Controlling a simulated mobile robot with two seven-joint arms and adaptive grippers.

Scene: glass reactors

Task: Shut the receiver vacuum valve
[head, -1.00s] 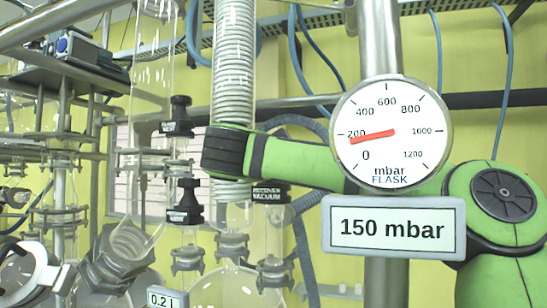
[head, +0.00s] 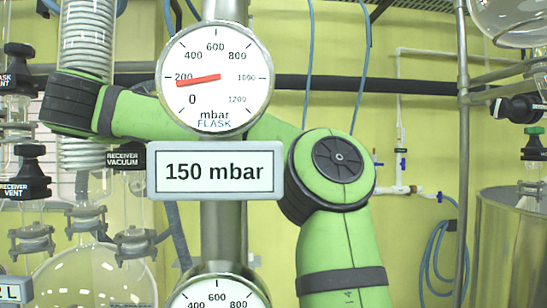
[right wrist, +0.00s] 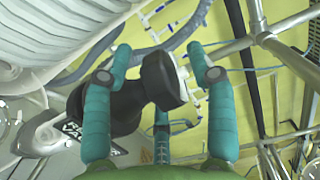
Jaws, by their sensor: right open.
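The receiver vacuum valve shows its black label (head: 126,157) in the head view, just under my green right arm; its handle is hidden there. In the right wrist view a black valve handle (right wrist: 163,80) stands between the teal fingers of my right gripper (right wrist: 160,55). The fingers are spread around it, and I see no clear grip; contact cannot be told. In the head view the right gripper itself is hidden behind the arm and cannot be made out. The left gripper is not in view.
The flask gauge (head: 215,78) and its 150 mbar display (head: 216,171) stand in front of my right arm. The receiver vent valve (head: 25,175) is at the left. A coiled glass condenser (head: 88,35) and a round flask (head: 95,275) are close by.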

